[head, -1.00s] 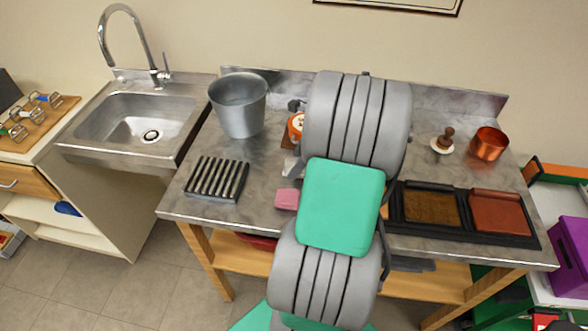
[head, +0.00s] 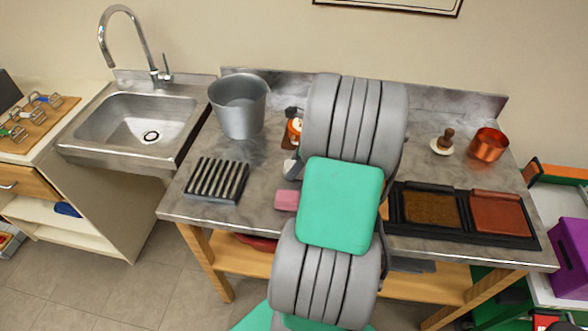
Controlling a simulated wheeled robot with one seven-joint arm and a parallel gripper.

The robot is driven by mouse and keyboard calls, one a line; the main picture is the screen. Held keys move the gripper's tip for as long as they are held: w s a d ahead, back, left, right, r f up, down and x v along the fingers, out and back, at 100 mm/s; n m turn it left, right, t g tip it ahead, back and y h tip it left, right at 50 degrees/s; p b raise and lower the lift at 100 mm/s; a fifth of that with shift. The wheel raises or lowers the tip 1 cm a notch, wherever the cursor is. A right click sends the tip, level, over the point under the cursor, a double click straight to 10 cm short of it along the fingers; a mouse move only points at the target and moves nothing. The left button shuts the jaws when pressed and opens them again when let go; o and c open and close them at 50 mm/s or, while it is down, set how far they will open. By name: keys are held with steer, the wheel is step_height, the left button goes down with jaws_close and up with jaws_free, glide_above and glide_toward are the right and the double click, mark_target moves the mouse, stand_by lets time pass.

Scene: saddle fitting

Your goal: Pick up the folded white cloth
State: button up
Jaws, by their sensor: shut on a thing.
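My arm stands in front of the middle of the metal worktable (head: 440,120) in the head view, and its links hide what lies behind them. My gripper is hidden behind the arm. I cannot make out the folded white cloth. A small pale grey-white piece (head: 290,168) shows at the arm's left edge, above the pink block. I cannot tell whether it is cloth or something else.
A metal bucket (head: 240,108), a slatted black rack (head: 216,180) and a pink block (head: 286,200) are left of my arm. A two-part tray (head: 465,234), a copper pot (head: 489,145) and a wooden-handled stamp (head: 444,142) are right. The sink (head: 140,120) is far left.

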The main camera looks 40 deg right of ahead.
mark_target(290, 164)
steer(key=shift+c, duration=1.2)
steer(key=shift+r, duration=0.15)
steer(key=shift+r, duration=0.3)
step_height(290, 164, up, 3)
steer(key=shift+f, duration=0.2)
steer(key=s+a+r+p, duration=0.1)
steer(key=s+a+r, duration=0.1)
steer(key=s+r, duration=0.7)
steer(key=s, duration=0.4)
steer(key=shift+s+r+p, duration=0.3)
steer(key=shift+s+p, duration=0.05)
steer(key=shift+s, duration=0.05)
